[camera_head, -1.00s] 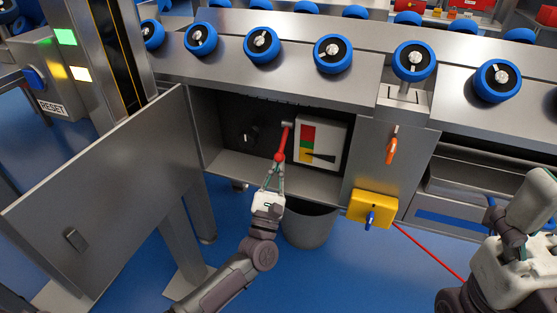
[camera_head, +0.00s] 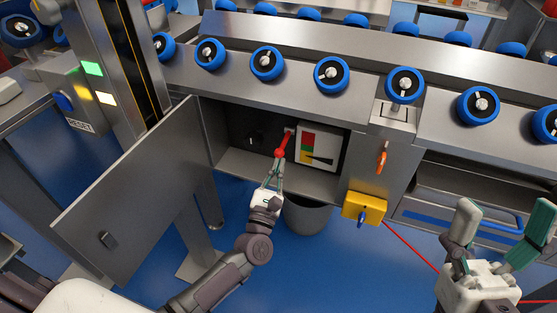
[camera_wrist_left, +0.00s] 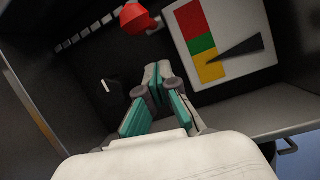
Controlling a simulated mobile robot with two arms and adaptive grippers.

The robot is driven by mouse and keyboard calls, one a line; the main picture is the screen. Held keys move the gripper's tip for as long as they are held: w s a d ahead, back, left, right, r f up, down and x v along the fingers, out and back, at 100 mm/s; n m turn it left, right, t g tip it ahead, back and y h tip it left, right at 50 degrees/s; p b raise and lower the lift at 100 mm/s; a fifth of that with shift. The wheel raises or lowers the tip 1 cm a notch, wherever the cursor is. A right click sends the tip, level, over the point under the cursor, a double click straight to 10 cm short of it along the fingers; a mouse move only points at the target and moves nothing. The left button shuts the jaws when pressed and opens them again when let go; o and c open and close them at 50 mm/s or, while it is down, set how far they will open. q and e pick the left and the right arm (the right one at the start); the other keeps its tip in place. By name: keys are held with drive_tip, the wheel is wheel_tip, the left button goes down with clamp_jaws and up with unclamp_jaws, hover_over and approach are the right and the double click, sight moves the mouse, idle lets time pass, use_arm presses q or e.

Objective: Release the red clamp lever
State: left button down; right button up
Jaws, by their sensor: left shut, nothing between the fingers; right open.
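The red clamp lever (camera_head: 281,144) is inside the open cabinet, left of the white gauge panel (camera_head: 321,147). In the left wrist view the red knob of the lever (camera_wrist_left: 137,19) is at the top, just beyond my fingertips. My left gripper (camera_head: 277,163) is shut and empty, its tips close below the lever's lower end; whether they touch it I cannot tell. It also shows in the left wrist view (camera_wrist_left: 157,72). My right gripper (camera_head: 500,222) is open and empty at the lower right, away from the cabinet.
The cabinet door (camera_head: 135,200) stands open at the left. A dark knob (camera_head: 254,139) is on the cabinet's back wall. An orange lever (camera_head: 381,158) and a yellow box with a blue switch (camera_head: 364,207) are at the right. A grey bin (camera_head: 309,215) stands below.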

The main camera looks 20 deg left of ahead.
drive_tip(key=w+f+g+h+p, duration=0.5)
drive_tip(key=w+f+g, duration=0.5)
drive_tip(key=f+g, duration=0.4)
drive_tip(key=s+d+f+g+h+p, duration=0.25)
drive_tip(key=s+f+g, duration=0.4)
drive_tip(key=f, duration=0.55)
drive_tip(key=s+d+f+g+p, duration=0.1)
drive_tip(key=s+d+g+p, duration=0.15)
drive_tip(key=s, duration=0.25)
drive_tip(key=s+d+f+g+p, duration=0.1)
drive_tip(key=s+g+p, duration=0.1)
drive_tip(key=s+g, duration=0.2)
use_arm(q)
drive_tip(key=shift+s+r+g+p, duration=0.35)
drive_tip(key=shift+r+g+p, duration=0.25)
drive_tip(key=shift+g, duration=0.15)
drive_tip(key=shift+s+r+g+p, duration=0.3)
drive_tip(key=shift+r+g+p, duration=0.3)
drive_tip(key=shift+g, duration=0.2)
drive_tip(key=shift+s+r+g+p, duration=0.35)
drive_tip(key=shift+r+g+p, duration=0.15)
drive_tip(key=shift+g+p, duration=0.2)
use_arm(e)
wheel_tip(320, 180, down, 14)
drive_tip(key=shift+w+a+f+m+g+h, duration=0.2)
drive_tip(key=shift+w+f+m+g+h, duration=0.1)
drive_tip(key=shift+w+m+h, duration=0.15)
